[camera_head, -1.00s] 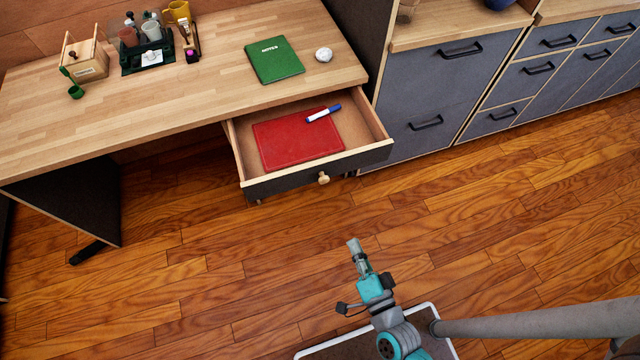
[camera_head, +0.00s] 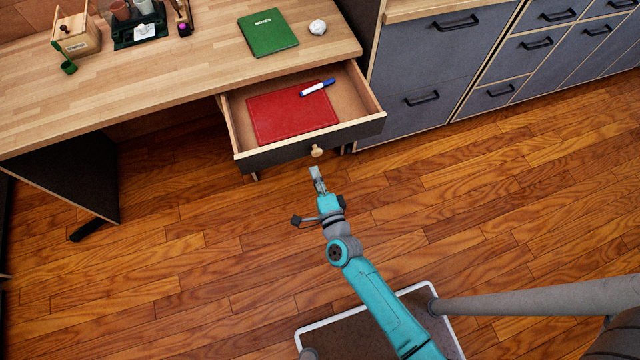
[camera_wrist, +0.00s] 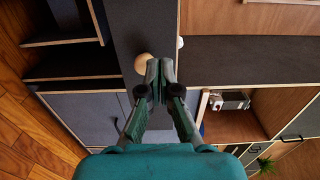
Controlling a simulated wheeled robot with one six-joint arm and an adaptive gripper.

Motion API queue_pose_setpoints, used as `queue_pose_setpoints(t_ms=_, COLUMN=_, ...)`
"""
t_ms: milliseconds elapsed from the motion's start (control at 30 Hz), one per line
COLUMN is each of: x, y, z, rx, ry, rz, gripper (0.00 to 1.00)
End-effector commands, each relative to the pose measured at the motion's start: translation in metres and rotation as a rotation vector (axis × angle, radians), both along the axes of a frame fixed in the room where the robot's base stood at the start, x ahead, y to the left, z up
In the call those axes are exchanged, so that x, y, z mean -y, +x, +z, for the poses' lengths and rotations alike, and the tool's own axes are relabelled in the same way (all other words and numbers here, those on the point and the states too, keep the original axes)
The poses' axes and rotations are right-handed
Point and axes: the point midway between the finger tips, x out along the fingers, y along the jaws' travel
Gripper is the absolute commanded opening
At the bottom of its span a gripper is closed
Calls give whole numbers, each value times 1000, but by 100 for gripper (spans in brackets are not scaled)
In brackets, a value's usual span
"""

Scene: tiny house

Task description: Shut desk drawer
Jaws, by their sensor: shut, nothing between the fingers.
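The desk drawer (camera_head: 240,158) is pulled out from under the right end of the wooden desk (camera_head: 150,85). Its dark front has a round wooden knob (camera_head: 317,151). A red folder or book (camera_head: 290,114) and a blue and white marker (camera_head: 318,87) lie inside it. My gripper (camera_head: 315,172) is shut and empty, just in front of the drawer front, close to the knob in the head view. In the wrist view the shut fingertips (camera_wrist: 160,66) are beside the knob (camera_wrist: 145,63) and overlap its edge. I cannot tell whether they touch it.
A green notebook (camera_head: 268,32) and a white round object (camera_head: 318,27) lie on the desk above the drawer. Grey cabinets (camera_head: 420,70) stand right of the desk. The wooden floor (camera_head: 200,270) in front is clear.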

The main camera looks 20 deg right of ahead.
Motion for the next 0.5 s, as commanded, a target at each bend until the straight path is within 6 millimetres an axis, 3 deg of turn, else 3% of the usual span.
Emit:
queue_pose_setpoints(t_ms=233, x=0, y=46, z=1, rx=2, ry=-2, rz=0, gripper=0)
queue_pose_setpoints(t_ms=500, x=0, y=73, z=0, rx=0, ry=-2, rz=0, gripper=0)
